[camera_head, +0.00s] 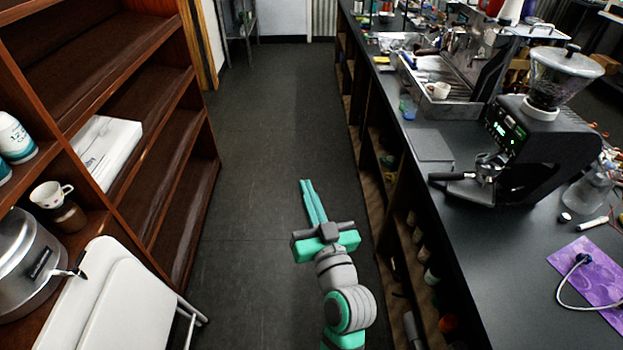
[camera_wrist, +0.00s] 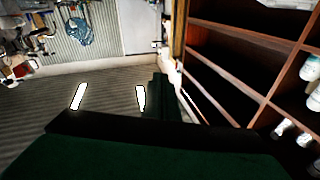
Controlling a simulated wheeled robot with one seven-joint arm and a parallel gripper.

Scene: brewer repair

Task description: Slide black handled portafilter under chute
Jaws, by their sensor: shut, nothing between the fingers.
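The black-handled portafilter (camera_head: 484,170) is at the front of the black grinder (camera_head: 540,148) on the counter. Its handle (camera_head: 452,176) points left toward the counter's edge, and its basket sits below the grinder's lit display, where the chute itself is hard to make out. My gripper (camera_head: 307,186) is shut and empty, over the aisle floor left of the counter and apart from the portafilter. In the wrist view my gripper (camera_wrist: 160,85) fills the lower part, and the portafilter cannot be made out.
The counter (camera_head: 495,270) runs along the right side, with open shelves below. An espresso machine (camera_head: 455,80) stands farther back. A purple mat (camera_head: 590,275) with a cable lies front right. Wooden shelves (camera_head: 150,130) and a white folding chair (camera_head: 110,300) border the left. The aisle is clear.

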